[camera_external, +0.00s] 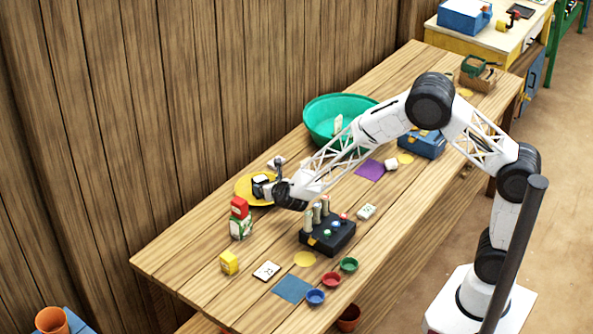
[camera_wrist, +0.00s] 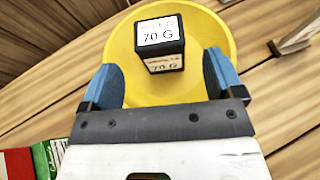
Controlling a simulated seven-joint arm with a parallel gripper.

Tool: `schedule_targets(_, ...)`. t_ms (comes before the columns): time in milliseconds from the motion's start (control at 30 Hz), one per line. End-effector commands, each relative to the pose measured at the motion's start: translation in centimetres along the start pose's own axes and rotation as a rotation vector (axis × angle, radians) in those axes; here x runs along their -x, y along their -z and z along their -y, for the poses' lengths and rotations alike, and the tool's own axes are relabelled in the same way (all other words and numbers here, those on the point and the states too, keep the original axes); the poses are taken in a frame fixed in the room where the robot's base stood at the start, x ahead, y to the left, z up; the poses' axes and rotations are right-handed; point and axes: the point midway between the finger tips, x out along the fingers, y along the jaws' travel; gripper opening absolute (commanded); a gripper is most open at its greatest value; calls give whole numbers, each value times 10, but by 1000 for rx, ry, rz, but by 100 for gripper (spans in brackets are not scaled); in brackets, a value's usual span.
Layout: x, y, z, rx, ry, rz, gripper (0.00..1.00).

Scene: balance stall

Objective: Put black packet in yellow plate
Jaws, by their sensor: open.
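The black packet (camera_wrist: 160,62) has white labels reading "70 G". In the wrist view it is over the yellow plate (camera_wrist: 122,38), inside the rim outline, and seems to rest there. My gripper (camera_wrist: 158,72) is open, with a blue finger on each side of the packet's near end and visible gaps to both. In the external view the yellow plate (camera_external: 243,189) lies on the table near the wall, partly hidden by my gripper (camera_external: 268,188). The packet (camera_external: 261,180) shows as a small dark and white shape at the gripper's end.
A red-and-green carton (camera_external: 240,222) stands in front of the plate. A black box with upright rods (camera_external: 330,240) is to the right. A large green basin (camera_external: 318,108) stands behind. Small bowls, a blue mat (camera_external: 292,289) and a yellow block (camera_external: 229,263) lie toward the front.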

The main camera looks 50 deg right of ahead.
Motion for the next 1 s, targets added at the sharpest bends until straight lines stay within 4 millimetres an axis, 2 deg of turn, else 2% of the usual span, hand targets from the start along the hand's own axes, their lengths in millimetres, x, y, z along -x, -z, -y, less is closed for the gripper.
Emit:
schedule_targets(267, 4, -7, 6, -28, 15, -1, 87)
schedule_targets(367, 10, -20, 17, -82, 43, -2, 87)
schedule_targets(467, 23, -38, 38, -172, 93, -8, 87)
schedule_targets(667, 69, -84, 100, -462, 246, -22, 87)
schedule_targets(800, 114, -110, 148, -703, 366, -34, 87)
schedule_targets(1000, 184, -130, 211, -1045, 535, -53, 87)
